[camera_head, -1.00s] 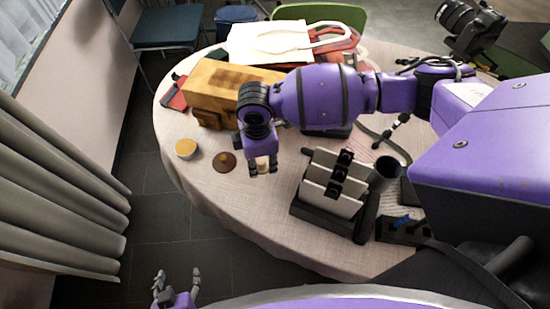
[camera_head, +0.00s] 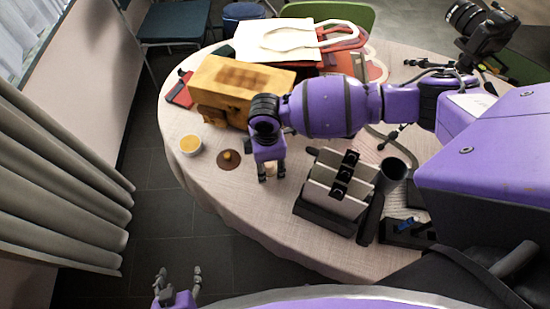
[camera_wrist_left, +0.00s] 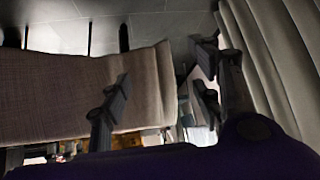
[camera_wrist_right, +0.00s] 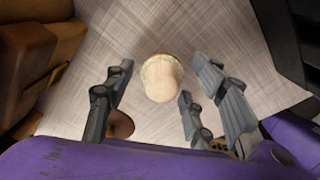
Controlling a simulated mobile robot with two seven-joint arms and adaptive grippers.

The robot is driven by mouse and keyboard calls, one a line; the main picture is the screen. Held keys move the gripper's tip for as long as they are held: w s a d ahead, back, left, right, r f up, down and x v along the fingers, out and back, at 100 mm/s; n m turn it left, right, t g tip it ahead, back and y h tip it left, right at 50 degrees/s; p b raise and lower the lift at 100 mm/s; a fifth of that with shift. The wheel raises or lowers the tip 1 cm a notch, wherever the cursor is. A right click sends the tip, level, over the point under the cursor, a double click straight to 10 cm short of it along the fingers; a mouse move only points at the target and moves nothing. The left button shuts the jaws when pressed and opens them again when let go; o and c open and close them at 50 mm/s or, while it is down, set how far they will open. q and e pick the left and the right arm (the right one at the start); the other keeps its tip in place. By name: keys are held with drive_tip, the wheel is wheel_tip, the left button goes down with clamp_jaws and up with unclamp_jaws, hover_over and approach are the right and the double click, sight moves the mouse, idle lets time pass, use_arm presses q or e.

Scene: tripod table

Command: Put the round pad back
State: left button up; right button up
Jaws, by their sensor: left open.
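A flat brown round pad (camera_head: 228,160) with a small yellowish knob lies on the table, left of my right gripper. In the right wrist view its brown edge (camera_wrist_right: 122,126) is partly hidden by a finger. My right gripper (camera_head: 271,175) points down over the table. In the right wrist view it is open (camera_wrist_right: 150,100), with a pale round wooden piece (camera_wrist_right: 161,78) between and just beyond its fingers. I cannot tell whether they touch it. My left gripper (camera_head: 177,282) is open and empty, low in front of the table; it also shows in its own wrist view (camera_wrist_left: 160,95).
A wooden box (camera_head: 235,86) is behind my right gripper. A holder with pale panels (camera_head: 336,185) stands close on its right. A tote bag (camera_head: 280,40) lies at the back.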

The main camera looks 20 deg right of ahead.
drive_tip(key=shift+r, duration=0.25)
wheel_tip(320, 180, up, 12)
drive_tip(key=p, duration=0.1)
idle(0.4)
